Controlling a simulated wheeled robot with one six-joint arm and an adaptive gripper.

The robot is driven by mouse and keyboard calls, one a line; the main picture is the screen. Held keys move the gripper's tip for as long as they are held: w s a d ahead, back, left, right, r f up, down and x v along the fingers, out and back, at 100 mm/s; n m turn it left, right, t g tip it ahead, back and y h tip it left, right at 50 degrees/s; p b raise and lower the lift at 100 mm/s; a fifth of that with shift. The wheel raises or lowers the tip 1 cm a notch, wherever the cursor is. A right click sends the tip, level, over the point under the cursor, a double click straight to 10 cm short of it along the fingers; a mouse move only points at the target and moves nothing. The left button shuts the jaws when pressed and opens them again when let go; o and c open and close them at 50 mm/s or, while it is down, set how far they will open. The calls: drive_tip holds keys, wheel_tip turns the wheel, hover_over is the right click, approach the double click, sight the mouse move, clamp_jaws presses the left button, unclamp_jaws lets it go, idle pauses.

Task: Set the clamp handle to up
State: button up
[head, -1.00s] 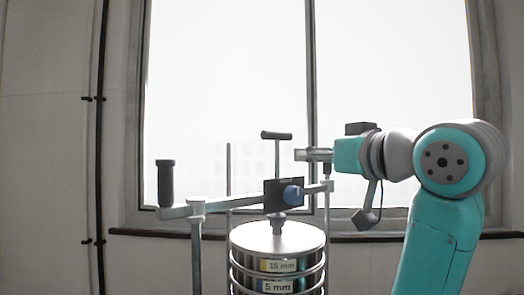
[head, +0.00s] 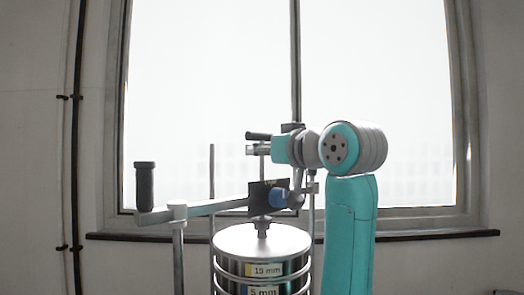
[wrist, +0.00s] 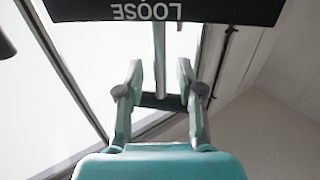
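I take this T-handle for the clamp handle. My gripper (head: 250,150) is just under its crossbar in the head view. In the wrist view my gripper (wrist: 158,85) is open, its two fingers on either side of the rod (wrist: 160,48), with gaps between. The crossbar (wrist: 166,103) shows beyond the fingers. The black block (wrist: 165,11) bears the word LOOSE, upside down. Whether anything touches is hard to tell.
A grey clamp arm (head: 210,208) runs left from the block to a black upright grip (head: 145,186). The sieve stack (head: 262,240), labelled 15 mm and 5 mm, stands below. Thin posts rise around it. A window (head: 380,100) fills the back.

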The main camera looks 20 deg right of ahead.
sight(265, 134)
drive_tip(key=shift+w, duration=0.1)
clamp_jaws()
drive_tip(key=shift+r, duration=1.7)
unclamp_jaws()
